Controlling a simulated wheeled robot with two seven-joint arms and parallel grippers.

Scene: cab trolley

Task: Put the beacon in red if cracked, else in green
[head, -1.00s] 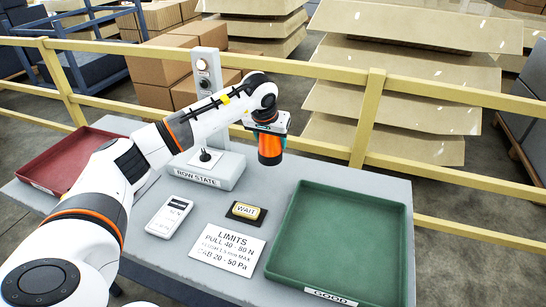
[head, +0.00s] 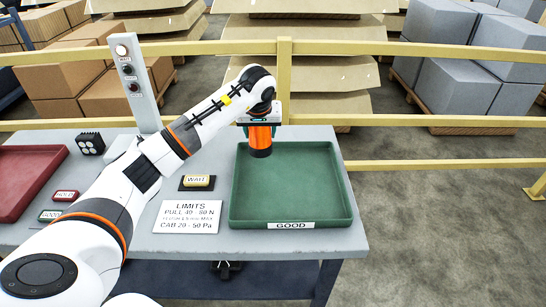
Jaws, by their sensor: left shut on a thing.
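My left gripper (head: 262,122) is shut on an orange beacon (head: 260,139) with a dark lower end, hanging downward. The beacon shows above the back left part of the green tray (head: 291,225), which is labelled GOOD and looks empty. I cannot see a crack on the beacon at this size. The red tray (head: 30,183) is at the left end of the table, partly cut off by the frame edge, and the part in view looks empty. My right gripper is not in view.
The grey table (head: 180,235) also bears a LIMITS card (head: 187,216), a WAIT block (head: 197,182), a black ribbed block (head: 90,143) and small HOLD (head: 66,196) and GOOD (head: 50,215) labels. A grey post (head: 137,80) stands behind. A yellow railing (head: 380,121) runs along the back.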

